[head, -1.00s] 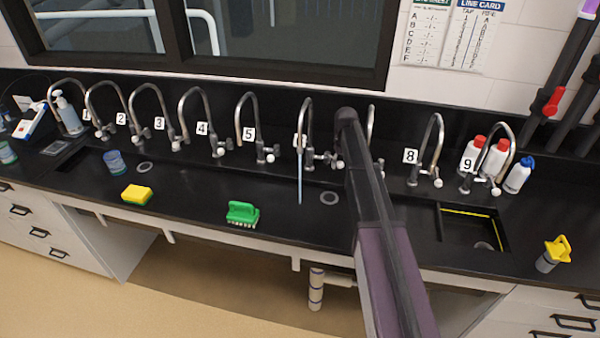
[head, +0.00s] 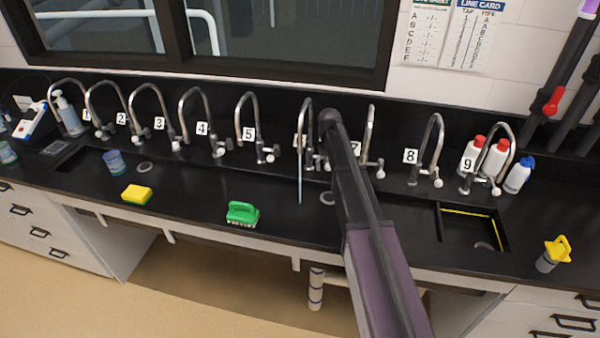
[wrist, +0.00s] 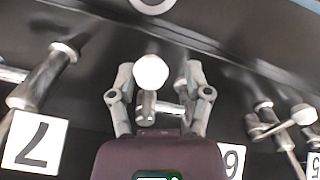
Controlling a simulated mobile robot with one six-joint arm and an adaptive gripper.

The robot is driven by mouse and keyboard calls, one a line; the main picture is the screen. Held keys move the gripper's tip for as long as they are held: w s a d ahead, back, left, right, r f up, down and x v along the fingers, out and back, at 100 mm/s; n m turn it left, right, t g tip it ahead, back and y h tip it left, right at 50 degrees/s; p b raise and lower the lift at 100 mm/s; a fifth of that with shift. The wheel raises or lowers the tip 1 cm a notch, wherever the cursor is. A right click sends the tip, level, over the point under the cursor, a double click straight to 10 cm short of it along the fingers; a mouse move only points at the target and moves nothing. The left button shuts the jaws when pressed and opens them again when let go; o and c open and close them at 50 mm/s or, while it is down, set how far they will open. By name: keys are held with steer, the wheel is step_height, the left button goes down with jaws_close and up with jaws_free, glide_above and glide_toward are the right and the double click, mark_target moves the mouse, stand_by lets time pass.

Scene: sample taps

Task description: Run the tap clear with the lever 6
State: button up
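Tap 6 (head: 306,115) has a tall grey spout, and a thin stream of water (head: 300,185) runs down from it. Its label is mostly hidden in the head view, but the 6 label (wrist: 231,160) shows partly at the lower right of the wrist view. Its lever, with a white round knob (wrist: 150,72) on a metal stem, lies between the two fingers of my gripper (wrist: 158,85). The fingers are apart, with gaps visible beside the knob. My arm hides the gripper and most of this lever in the head view.
Tap 7 (head: 369,130) stands close to the right of my arm; tap 5 (head: 245,112) stands to the left. A green brush (head: 242,213) and a yellow sponge (head: 137,194) lie on the black counter. A drain (head: 328,198) is beside my arm.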

steer(key=shift+a, duration=0.5)
steer(key=shift+d, duration=0.25)
step_height(320, 180, up, 7)
steer(key=p, duration=0.7)
stand_by(0.5)
steer(key=s+f+m+b, duration=0.1)
steer(key=s+f+b, duration=0.1)
steer(key=s, duration=2.8)
steer(key=shift+s+d+f+b, duration=0.2)
steer(key=shift+s+f+b, duration=0.05)
steer(key=shift+f+b, duration=0.1)
